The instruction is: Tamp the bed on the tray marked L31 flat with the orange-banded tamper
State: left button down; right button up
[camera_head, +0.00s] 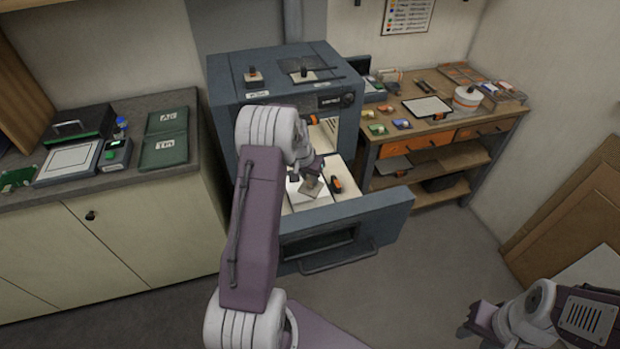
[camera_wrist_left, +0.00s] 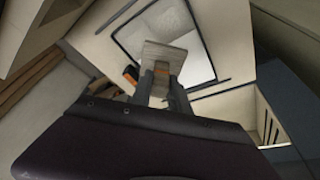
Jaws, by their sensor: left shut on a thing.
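A tamper with a flat grey-brown plate (camera_head: 313,188) is held over the pulled-out kiln drawer (camera_head: 370,208). My left gripper (camera_head: 308,178) is shut on its handle; the plate also shows in the left wrist view (camera_wrist_left: 172,56), just past the fingers. I cannot tell whether the plate touches the bed. No L31 mark is readable. My right gripper (camera_head: 470,318) is at the lower right, away from the kiln; its jaw opening is unclear.
An orange-and-black item (camera_head: 336,184) lies in the drawer right of the bed. A workbench (camera_head: 490,125) with glass pieces stands right; a counter (camera_head: 200,160) with green folders stands left.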

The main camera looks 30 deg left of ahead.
pick_arm(q)
jog(key=shift+w+f, duration=0.1)
jog(key=s+p, duration=0.1)
jog(key=p, duration=0.2)
jog(key=s+p, duration=0.1)
jog(key=p, duration=0.2)
jog(key=shift+s+d+r+g, duration=0.15)
jog(key=shift+s+r+g, duration=0.15)
jog(key=shift+r, duration=0.1)
jog(key=shift+s+f+p, duration=0.25)
jog(key=shift+s+p, duration=0.05)
jog(key=shift+p, duration=0.1)
jog(key=shift+s+f, duration=0.15)
jog(key=shift+f, duration=0.05)
jog(key=b, duration=0.4)
send_over(306, 208)
notch_tip(306, 208, down, 5)
jog(key=w+d+p, duration=0.1)
jog(key=w, duration=0.1)
jog(key=w+d+p, duration=0.1)
jog(key=d, duration=0.1)
jog(key=shift+w+d+p, duration=0.15)
jog(key=shift+w+p, duration=0.2)
jog(key=shift+p, duration=0.05)
jog(key=shift+w+d, duration=0.25)
jog(key=shift+f+b, duration=0.2)
jog(key=shift+b, duration=0.2)
jog(key=shift+s+r, duration=0.1)
jog(key=shift+s, duration=0.05)
